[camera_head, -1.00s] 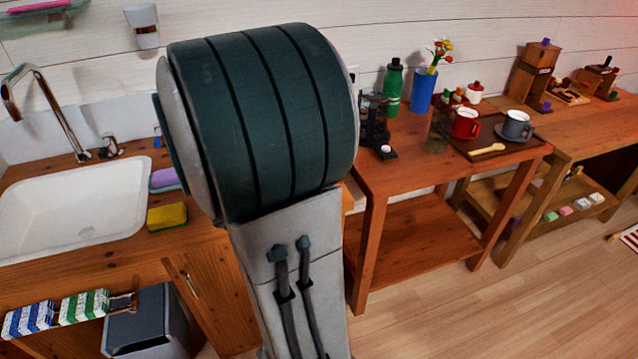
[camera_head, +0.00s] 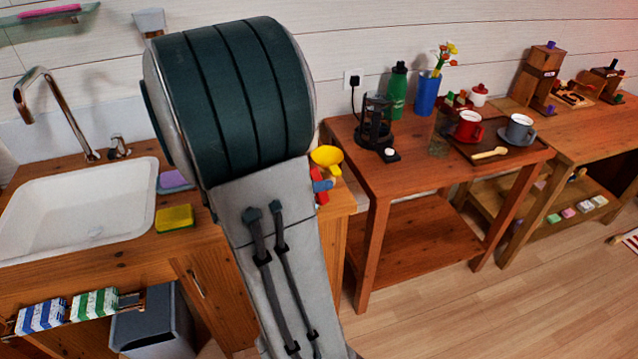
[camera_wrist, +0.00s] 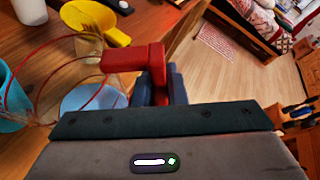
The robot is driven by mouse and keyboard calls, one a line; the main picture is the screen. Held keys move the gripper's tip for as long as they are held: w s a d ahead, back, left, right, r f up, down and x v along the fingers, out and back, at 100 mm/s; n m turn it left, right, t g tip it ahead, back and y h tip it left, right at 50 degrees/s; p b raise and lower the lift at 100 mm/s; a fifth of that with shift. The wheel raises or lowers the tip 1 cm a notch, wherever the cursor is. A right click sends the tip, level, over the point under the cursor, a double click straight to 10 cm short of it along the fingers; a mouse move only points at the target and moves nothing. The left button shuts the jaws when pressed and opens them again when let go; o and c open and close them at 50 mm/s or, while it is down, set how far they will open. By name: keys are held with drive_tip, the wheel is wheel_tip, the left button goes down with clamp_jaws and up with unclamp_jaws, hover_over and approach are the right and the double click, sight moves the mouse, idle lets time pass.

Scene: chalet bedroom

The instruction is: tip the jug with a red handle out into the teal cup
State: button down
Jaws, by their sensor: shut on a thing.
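My gripper (camera_wrist: 168,84) is shut on the red handle (camera_wrist: 128,59) of the jug. In the head view the red handle (camera_head: 321,198) shows just past my arm. The jug's clear body (camera_wrist: 62,78) with thin red lines reaches left from the handle in the wrist view; its tilt and contents are hard to tell. The teal cup (camera_wrist: 8,100) is at the left edge of the wrist view, partly cut off, beside the jug body. I cannot tell whether the two touch. In the head view my arm hides the cup and most of the jug.
A yellow funnel-like piece (camera_wrist: 92,20) and a light blue round item (camera_wrist: 90,99) are near the jug on the wooden counter. A sink (camera_head: 80,210) with a sponge (camera_head: 174,218) is left. A side table (camera_head: 420,178) with mugs stands right.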

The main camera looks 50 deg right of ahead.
drive_tip(key=shift+w+r+p, duration=0.3)
drive_tip(key=shift+w+p, duration=0.05)
drive_tip(key=shift+p, duration=0.3)
drive_tip(key=shift+w+r+n+g+p, duration=0.5)
drive_tip(key=shift+w+r+n+p, duration=0.45)
drive_tip(key=shift+p, duration=1.4)
drive_tip(key=w+r+n+g+h+p, duration=0.1)
drive_tip(key=w+r+n+p, duration=0.2)
drive_tip(key=p, duration=0.9)
drive_tip(key=shift+w+r+g, duration=0.3)
drive_tip(key=shift+w+r, duration=0.05)
drive_tip(key=shift+r, duration=1.1)
idle(1.3)
drive_tip(key=shift+w+d+r+n+p, duration=0.1)
drive_tip(key=shift+w+r+n+p, duration=0.15)
drive_tip(key=shift+p, duration=0.35)
drive_tip(key=shift+w+r, duration=0.1)
drive_tip(key=shift+w, duration=0.1)
drive_tip(key=shift+w+r+n+g+h, duration=0.25)
drive_tip(key=shift+n+g+h, duration=0.05)
